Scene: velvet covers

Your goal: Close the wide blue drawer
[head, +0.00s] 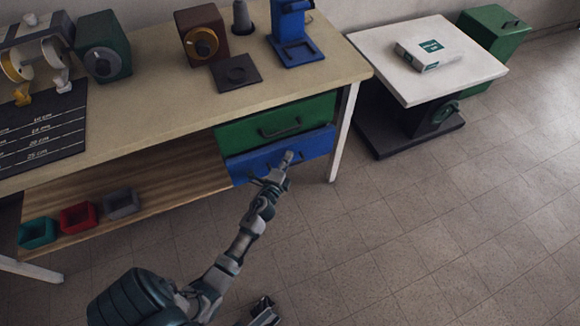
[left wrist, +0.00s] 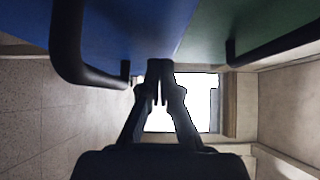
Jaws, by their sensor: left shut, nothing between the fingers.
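The wide blue drawer (head: 315,146) is the lower of two drawers at the right end of the workbench. Its blue front (left wrist: 120,25) fills the upper left of the left wrist view, with its black bar handle (left wrist: 68,60) at the left. My left gripper (head: 287,158) is at the blue front and hides part of it, including the handle, in the head view. In the left wrist view the fingers (left wrist: 160,70) are shut and empty, close to the blue front. Whether they touch it, and how far the drawer stands out, I cannot tell.
A green drawer (head: 275,122) with a dark handle is directly above. The bench's white leg (head: 344,130) stands right of the drawers. An open wooden shelf (head: 165,175) with several small bins lies left. The floor (head: 430,230) to the right is clear.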

